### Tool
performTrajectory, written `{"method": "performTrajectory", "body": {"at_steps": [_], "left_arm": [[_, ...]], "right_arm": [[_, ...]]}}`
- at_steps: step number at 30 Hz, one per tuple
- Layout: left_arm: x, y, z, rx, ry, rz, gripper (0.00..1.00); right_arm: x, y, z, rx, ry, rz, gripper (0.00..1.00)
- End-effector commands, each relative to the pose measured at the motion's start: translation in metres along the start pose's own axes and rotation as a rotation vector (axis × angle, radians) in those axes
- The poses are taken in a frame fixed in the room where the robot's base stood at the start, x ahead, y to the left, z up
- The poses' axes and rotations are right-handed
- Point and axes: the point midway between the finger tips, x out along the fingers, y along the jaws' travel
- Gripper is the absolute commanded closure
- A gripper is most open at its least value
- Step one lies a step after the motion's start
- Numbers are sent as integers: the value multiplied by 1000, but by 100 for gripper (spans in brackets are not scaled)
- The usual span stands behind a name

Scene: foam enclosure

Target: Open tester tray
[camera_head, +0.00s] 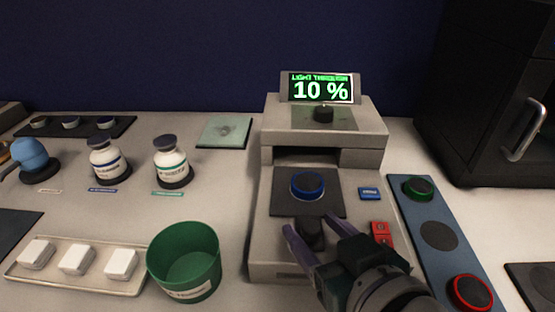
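The grey tester (349,159) stands at the centre, its lit display (319,89) reading 10 %. In front of its dark slot lies a dark square plate (332,205) with a blue-rimmed round piece (307,186) on it. A black knob (311,232) sits at the plate's front edge. My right gripper (310,226) reaches in from the lower right, with one finger on each side of the knob. I cannot tell whether the fingers touch or grip it. The gripper hides part of the tester's front right. My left gripper is not in view.
A green cup (184,262) and a tray of white blocks (85,284) stand left of the tester. Two bottles (109,160) (172,161) stand behind them. A blue panel (418,210) with round buttons lies on the right, before a black cabinet (490,90).

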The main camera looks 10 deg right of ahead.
Motion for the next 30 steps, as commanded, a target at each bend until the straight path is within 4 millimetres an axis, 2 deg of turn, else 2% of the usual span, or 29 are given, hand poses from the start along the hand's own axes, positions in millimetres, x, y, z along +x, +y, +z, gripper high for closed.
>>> {"method": "performTrajectory", "body": {"at_steps": [8, 11, 21, 25, 30], "left_arm": [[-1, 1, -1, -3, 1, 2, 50], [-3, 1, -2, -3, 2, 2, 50], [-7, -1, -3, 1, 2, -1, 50], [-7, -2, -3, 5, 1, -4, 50], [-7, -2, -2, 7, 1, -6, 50]], "right_arm": [[-3, 0, 0, 0, 0, 0, 37], [-14, 0, 0, 1, -1, 0, 37], [-77, 0, 0, 1, -2, 0, 37], [-92, 0, 1, 1, -1, 0, 37], [-99, 0, 0, 0, -1, 0, 37]]}}
